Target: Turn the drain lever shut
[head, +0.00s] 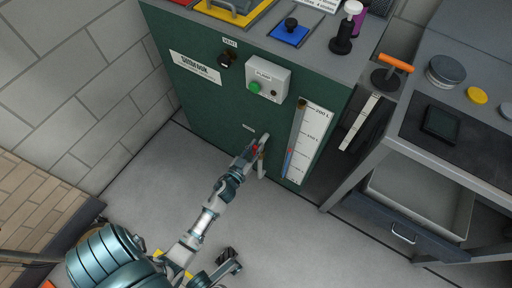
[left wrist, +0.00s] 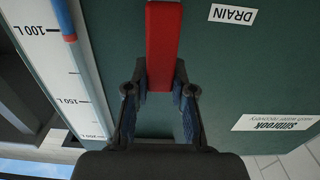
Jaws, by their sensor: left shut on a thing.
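The drain lever (left wrist: 164,45) is a flat red bar on the front of the dark green tank cabinet (head: 205,105). In the left wrist view it runs from the top edge down between my fingers. My left gripper (left wrist: 160,92) is shut on the lever's near end, one dark finger on each side. In the head view my left gripper (head: 258,150) is at the low middle of the cabinet front, and only a little red of the lever shows there. A DRAIN label (left wrist: 232,14) is beside the lever, upside down in the wrist view. The lever's pivot is out of the wrist view.
A level gauge (head: 297,140) with a litre scale is to the right of the lever. A pump box (head: 268,80) with a green button is above. A bench (head: 380,150) with an open drawer (head: 415,205) stands at the right.

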